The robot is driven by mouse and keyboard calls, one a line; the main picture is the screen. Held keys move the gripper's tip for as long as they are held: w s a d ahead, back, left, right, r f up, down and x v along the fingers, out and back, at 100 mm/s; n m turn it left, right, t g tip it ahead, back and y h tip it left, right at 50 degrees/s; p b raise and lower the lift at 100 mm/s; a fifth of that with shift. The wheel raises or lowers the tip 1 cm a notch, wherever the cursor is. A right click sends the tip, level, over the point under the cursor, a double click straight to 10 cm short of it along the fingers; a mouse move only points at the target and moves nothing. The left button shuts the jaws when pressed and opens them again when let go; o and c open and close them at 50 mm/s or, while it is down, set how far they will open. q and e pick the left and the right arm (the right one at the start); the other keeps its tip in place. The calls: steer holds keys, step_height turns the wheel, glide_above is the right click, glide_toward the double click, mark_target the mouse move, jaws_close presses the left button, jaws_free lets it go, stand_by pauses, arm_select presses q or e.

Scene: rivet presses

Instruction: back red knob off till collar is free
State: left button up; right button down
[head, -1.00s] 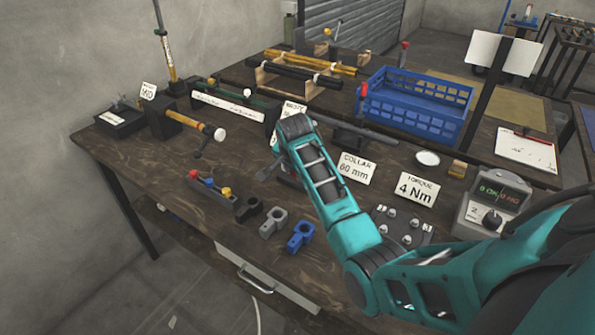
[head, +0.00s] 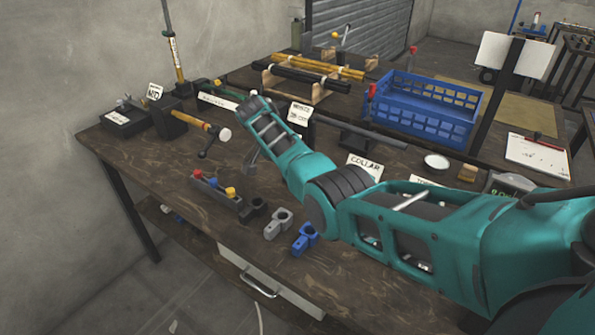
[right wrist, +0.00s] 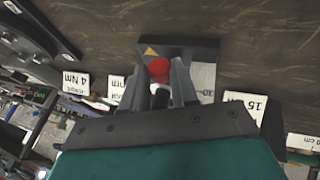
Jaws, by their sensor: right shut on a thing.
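The red knob (right wrist: 158,68) sits between the fingertips of my right gripper (right wrist: 160,75) in the right wrist view. The gripper is shut on it. The knob is against a dark block (right wrist: 195,48) with a yellow warning triangle and a pale scale plate. A dark, partly whitish piece (right wrist: 160,99) shows between the fingers; I cannot tell whether it is the collar. In the head view my right gripper (head: 250,150) is small at the end of the teal arm, and the knob is hidden there. My left gripper is not in view.
A rack with coloured knobs (head: 215,190), a grey clamp (head: 278,224) and a blue clamp (head: 305,240) lie near the bench's front edge. A hammer-like tool (head: 205,128) is to the left. A blue crate (head: 420,110) and cards (head: 300,113) stand behind.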

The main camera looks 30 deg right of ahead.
stand_by(0.5)
steer(key=c, duration=0.9)
jaws_free()
steer(key=shift+o, duration=0.2)
steer(key=v, duration=1.3)
steer(key=shift+f, duration=0.15)
